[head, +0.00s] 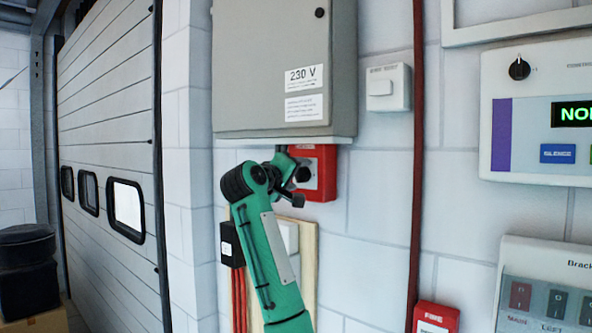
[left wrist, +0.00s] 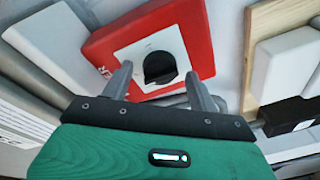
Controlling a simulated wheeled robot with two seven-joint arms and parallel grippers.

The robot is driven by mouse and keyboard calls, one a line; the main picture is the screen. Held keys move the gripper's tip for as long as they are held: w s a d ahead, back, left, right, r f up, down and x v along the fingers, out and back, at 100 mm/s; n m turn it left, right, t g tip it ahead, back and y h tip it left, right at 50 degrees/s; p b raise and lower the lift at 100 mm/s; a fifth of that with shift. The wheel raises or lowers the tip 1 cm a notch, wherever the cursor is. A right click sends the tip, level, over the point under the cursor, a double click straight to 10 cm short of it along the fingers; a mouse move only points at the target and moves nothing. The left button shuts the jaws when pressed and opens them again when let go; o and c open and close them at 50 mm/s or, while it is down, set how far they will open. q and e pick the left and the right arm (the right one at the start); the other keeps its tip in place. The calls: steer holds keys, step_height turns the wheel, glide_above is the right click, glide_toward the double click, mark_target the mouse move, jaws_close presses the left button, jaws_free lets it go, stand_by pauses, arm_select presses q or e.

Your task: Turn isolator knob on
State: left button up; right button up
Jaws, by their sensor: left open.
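The isolator is a red box (head: 326,168) on the wall just under the grey cabinet. It also shows in the left wrist view (left wrist: 187,22), with a white plate and a black round knob (left wrist: 160,68) in its middle. In the head view the knob (head: 304,174) is partly hidden by my gripper. My left gripper (head: 292,187) is in front of the red box. In the left wrist view its two fingers (left wrist: 158,84) are open, one towards each side of the knob, with nothing held. I cannot tell whether they touch it. My right gripper is not in view.
The grey 230 V cabinet (head: 270,55) hangs directly above. A wooden board (head: 308,258) with a white box (head: 289,236) and a black box (head: 231,243) is below. A red pipe (head: 418,150) runs down to the right.

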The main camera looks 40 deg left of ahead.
arm_select(q)
steer(key=c, duration=1)
steer(key=shift+o, duration=0.2)
steer(key=shift+f+m+b, duration=0.25)
steer(key=shift+m+b, duration=0.45)
steer(key=shift+b, duration=0.35)
steer(key=m+b, duration=0.2)
steer(key=shift+m+t+b, duration=0.3)
steer(key=m+b, duration=0.3)
steer(key=m, duration=0.1)
steer(key=shift+m+t+h, duration=0.3)
steer(key=shift+m+t, duration=0.1)
steer(key=shift+m+b, duration=0.3)
steer(key=shift+m, duration=0.7)
steer(key=m+h, duration=0.1)
steer(key=m, duration=0.2)
steer(key=shift+a, duration=0.1)
steer(key=m+h, duration=0.1)
steer(key=m, duration=0.4)
steer(key=shift+m+t, duration=0.3)
steer(key=shift+w, duration=0.1)
